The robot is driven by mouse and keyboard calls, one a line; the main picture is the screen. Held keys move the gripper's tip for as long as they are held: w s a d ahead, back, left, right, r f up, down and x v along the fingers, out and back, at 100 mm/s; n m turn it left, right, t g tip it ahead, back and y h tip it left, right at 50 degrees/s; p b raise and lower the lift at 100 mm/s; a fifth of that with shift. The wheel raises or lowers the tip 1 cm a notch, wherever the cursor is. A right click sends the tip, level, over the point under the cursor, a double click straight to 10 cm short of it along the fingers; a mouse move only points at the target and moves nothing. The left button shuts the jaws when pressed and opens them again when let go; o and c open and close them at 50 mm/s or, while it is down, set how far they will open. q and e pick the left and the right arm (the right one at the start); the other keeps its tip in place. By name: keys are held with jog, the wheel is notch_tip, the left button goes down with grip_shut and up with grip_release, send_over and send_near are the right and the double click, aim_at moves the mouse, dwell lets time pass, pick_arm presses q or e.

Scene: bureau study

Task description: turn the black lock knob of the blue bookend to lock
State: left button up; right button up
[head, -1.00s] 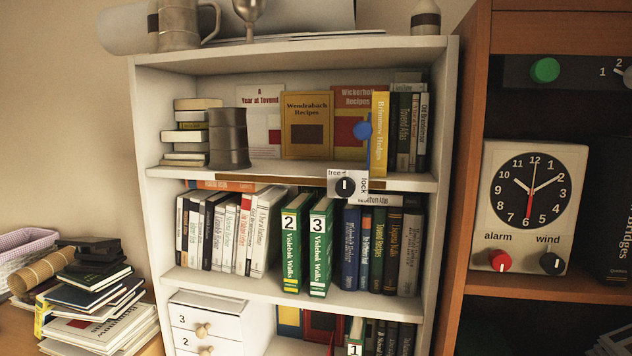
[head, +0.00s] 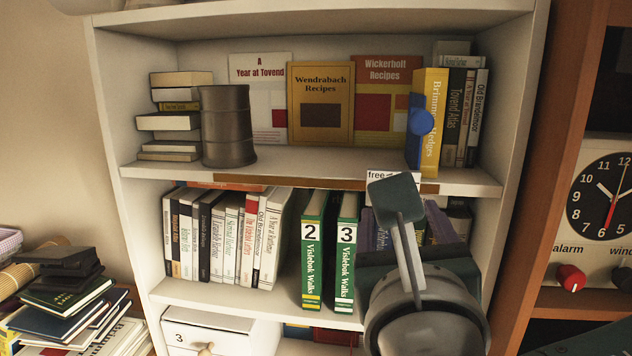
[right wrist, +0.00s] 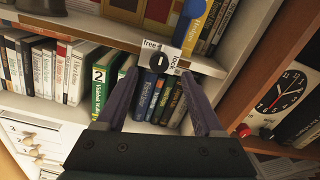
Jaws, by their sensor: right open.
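The blue bookend (head: 421,122) stands on the upper shelf against the yellow book; its lower part also shows in the right wrist view (right wrist: 190,12). A white plate (right wrist: 173,53) on the shelf edge reads "free" at upper left and "lock" at right. The black lock knob (right wrist: 157,67) sits on it, its white mark roughly upright in the picture. My right gripper (right wrist: 160,77) is open and empty, its fingertips pointing at the knob from either side, apart from it. In the head view my right arm hides the knob and most of the plate. My left gripper is out of view.
Books stand below the plate, including green volumes 2 (head: 312,250) and 3 (head: 345,255). A wooden cabinet with a clock (head: 600,200) is close on the right.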

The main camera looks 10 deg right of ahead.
jog(key=p+x, duration=0.1)
jog(key=x, duration=0.5)
jog(key=shift+p, duration=0.35)
jog(key=shift+w, duration=0.1)
grip_shut()
